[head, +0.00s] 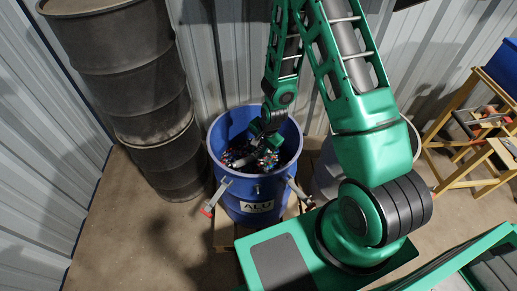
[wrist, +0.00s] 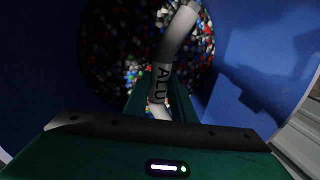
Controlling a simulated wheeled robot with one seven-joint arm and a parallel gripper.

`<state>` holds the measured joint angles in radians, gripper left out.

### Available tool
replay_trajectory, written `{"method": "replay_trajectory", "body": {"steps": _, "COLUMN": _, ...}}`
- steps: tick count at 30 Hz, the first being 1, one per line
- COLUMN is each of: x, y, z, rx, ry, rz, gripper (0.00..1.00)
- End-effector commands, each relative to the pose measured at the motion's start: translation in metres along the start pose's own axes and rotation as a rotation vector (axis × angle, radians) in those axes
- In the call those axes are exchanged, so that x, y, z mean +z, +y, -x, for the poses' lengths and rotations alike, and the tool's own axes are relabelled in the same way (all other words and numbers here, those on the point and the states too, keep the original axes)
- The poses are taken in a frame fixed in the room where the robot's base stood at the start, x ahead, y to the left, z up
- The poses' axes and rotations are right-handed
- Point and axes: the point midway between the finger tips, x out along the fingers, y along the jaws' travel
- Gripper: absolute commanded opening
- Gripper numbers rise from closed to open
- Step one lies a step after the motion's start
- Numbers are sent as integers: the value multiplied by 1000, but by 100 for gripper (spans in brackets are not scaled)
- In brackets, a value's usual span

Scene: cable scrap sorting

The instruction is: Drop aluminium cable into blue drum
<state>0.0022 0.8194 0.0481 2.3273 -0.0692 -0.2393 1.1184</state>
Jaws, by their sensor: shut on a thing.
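In the head view my gripper (head: 262,150) is within the drum's mouth, and the cable is hard to make out there.
Small multicoloured pieces (wrist: 115,45) cover the drum's bottom. Two stacked black drums (head: 130,80) stand at the left by the corrugated wall. A grey drum (head: 326,180) is partly hidden behind my arm. A wooden bench (head: 455,125) with items stands at the right.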

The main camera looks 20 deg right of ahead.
Motion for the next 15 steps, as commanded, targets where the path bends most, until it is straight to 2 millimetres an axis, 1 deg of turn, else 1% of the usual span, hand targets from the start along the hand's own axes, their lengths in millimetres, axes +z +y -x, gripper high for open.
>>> {"method": "replay_trajectory", "body": {"steps": 4, "x": 0, "y": 0, "z": -2, "rx": -1, "ry": 0, "rz": 0, "gripper": 0}}
{"method": "replay_trajectory", "body": {"steps": 5, "x": 0, "y": 0, "z": -2, "rx": -1, "ry": 0, "rz": 0, "gripper": 25}}
{"method": "replay_trajectory", "body": {"steps": 6, "x": 0, "y": 0, "z": -2, "rx": -1, "ry": 0, "rz": 0, "gripper": 35}}
{"method": "replay_trajectory", "body": {"steps": 7, "x": 0, "y": 0, "z": -2, "rx": -1, "ry": 0, "rz": 0, "gripper": 42}}
{"method": "replay_trajectory", "body": {"steps": 15, "x": 0, "y": 0, "z": -2, "rx": -1, "ry": 0, "rz": 0, "gripper": 42}}
